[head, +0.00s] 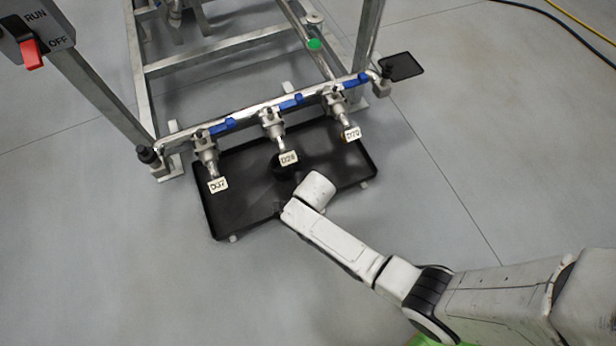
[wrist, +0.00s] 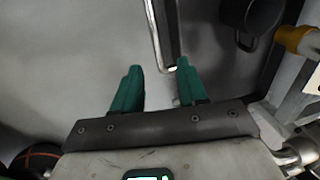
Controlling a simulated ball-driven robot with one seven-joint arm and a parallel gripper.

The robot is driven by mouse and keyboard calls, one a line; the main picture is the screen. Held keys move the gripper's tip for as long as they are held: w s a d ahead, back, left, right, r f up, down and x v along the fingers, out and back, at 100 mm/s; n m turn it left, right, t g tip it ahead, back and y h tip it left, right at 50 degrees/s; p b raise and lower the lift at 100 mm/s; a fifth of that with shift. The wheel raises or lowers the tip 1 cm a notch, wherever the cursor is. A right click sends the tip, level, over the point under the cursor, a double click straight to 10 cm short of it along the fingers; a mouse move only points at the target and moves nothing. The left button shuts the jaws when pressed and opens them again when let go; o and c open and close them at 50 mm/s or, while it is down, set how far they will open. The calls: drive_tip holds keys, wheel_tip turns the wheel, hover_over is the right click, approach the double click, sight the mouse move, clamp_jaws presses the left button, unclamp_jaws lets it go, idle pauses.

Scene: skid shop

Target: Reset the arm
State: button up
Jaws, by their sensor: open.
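My arm (head: 340,245) reaches from the lower right toward the black tray under the pipe rail in the head view. Its end is at the tray's near edge, and my gripper's fingers are hidden there. In the wrist view my gripper (wrist: 158,88) shows two green fingers, apart, with nothing held between them. A bright metal bar runs down from the top, ending just beyond the gap between the fingertips. A black round container (wrist: 250,16) is at the upper right of the wrist view, apart from the fingers.
The black tray (head: 235,215) lies on the floor below three tagged valves, D37 (head: 218,185), D28 (head: 288,158) and one at right (head: 351,134). A metal frame (head: 215,48) stands behind. A red RUN/OFF switch (head: 32,54) is upper left.

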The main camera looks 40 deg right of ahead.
idle(0.4)
drive_tip(key=s+d+r+n+g, duration=0.1)
drive_tip(key=s+d+r+n, duration=0.2)
drive_tip(key=s+r+n, duration=0.65)
drive_tip(key=s+d+r+n, duration=0.2)
drive_tip(key=s+r+n, duration=0.4)
drive_tip(key=r+n, duration=0.55)
wheel_tip(320, 180, up, 31)
drive_tip(key=p, duration=3)
drive_tip(key=shift+s+d, duration=0.15)
drive_tip(key=shift+s, duration=0.15)
